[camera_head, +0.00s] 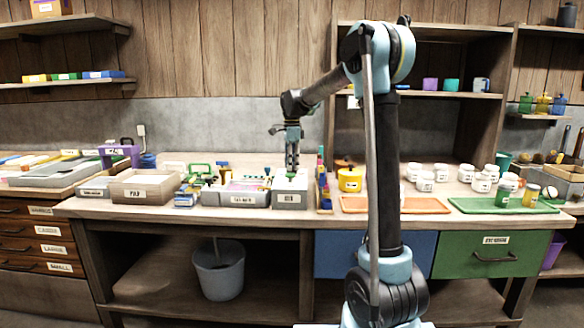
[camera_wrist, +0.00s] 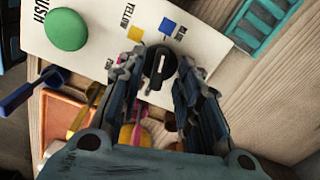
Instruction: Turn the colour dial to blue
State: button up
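The black colour dial (camera_wrist: 160,62) sits on a cream panel (camera_wrist: 95,22) in the wrist view. Another label is partly hidden by a finger. A pale mark shows on the dial, but I cannot tell which colour it points to. My gripper (camera_wrist: 158,76) is open, one finger on each side of the dial; contact is unclear. In the head view my gripper (camera_head: 292,168) points down above a grey labelled box (camera_head: 290,200); the dial cannot be made out there.
A green push button (camera_wrist: 67,30) is on the same panel. A teal slatted tray (camera_wrist: 264,24) lies to the right and a blue scoop (camera_wrist: 28,92) to the left. In the head view, white jars (camera_head: 425,181) stand right of my arm and bins (camera_head: 145,188) stand left.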

notch_tip(320, 180, up, 11)
dwell(0.4)
jog(key=shift+r, duration=0.1)
jog(key=s+d+f+n+t, duration=0.1)
jog(key=s+d+f+n, duration=0.25)
jog(key=s+d, duration=0.5)
jog(key=s+d+f+n, duration=0.3)
jog(key=s+d+n, duration=0.15)
jog(key=s, duration=0.75)
jog(key=s+d+f+n, duration=0.4)
jog(key=s+f, duration=0.6)
jog(key=f, duration=0.1)
jog(key=s+d+f+n+t, duration=0.1)
jog(key=s+d+f+n, duration=0.2)
jog(key=s+f, duration=0.8)
jog(key=shift+s+d+n, duration=0.2)
jog(key=shift+d+n, duration=0.2)
jog(key=shift+d, duration=0.15)
